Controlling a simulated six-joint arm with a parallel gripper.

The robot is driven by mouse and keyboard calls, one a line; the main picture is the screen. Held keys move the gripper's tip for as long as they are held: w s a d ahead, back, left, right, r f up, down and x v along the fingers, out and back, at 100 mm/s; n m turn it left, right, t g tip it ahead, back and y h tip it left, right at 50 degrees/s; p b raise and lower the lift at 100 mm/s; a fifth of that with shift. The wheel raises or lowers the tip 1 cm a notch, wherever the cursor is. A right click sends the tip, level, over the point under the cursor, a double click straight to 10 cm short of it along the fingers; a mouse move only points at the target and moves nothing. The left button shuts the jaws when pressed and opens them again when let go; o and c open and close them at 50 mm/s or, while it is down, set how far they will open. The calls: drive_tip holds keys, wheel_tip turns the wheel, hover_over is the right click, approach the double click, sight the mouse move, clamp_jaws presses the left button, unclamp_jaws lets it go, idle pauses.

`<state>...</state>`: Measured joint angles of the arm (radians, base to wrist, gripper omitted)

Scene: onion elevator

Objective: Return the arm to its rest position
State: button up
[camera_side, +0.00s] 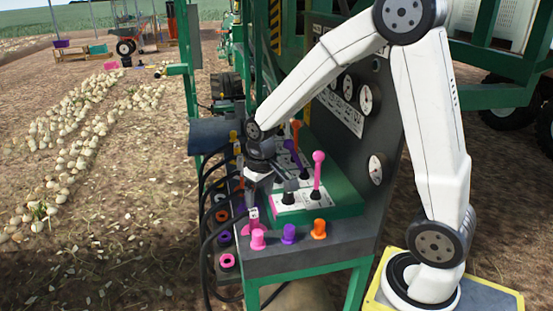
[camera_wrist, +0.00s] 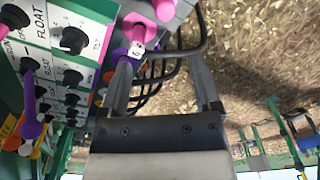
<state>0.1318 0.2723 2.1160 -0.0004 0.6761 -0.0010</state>
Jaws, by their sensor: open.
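My white arm reaches from its base at the right over the control console (camera_side: 330,240). My gripper (camera_side: 268,192) is low over the console's front left, pointing down. It also shows in the wrist view (camera_wrist: 165,70), where its two dark fingers are wide apart with black hoses visible between them. A pink hose plug with a white label (camera_wrist: 138,30) lies just beyond the left fingertip. It also shows in the side view (camera_side: 253,220), by the lower fingertip. I cannot tell whether the finger touches it. Nothing is clearly held.
Pink, purple and orange caps stand along the console's front edge, including a pink cap (camera_side: 258,240) and an orange cap (camera_side: 319,228). Black hoses (camera_side: 206,240) hang at the left.

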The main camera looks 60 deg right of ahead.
drive_tip(key=s+a+f+n+t, duration=0.1)
drive_tip(key=s+a, duration=0.4)
drive_tip(key=s, duration=0.4)
drive_tip(key=shift+s+f+t, duration=0.35)
drive_tip(key=shift+s+t, duration=0.05)
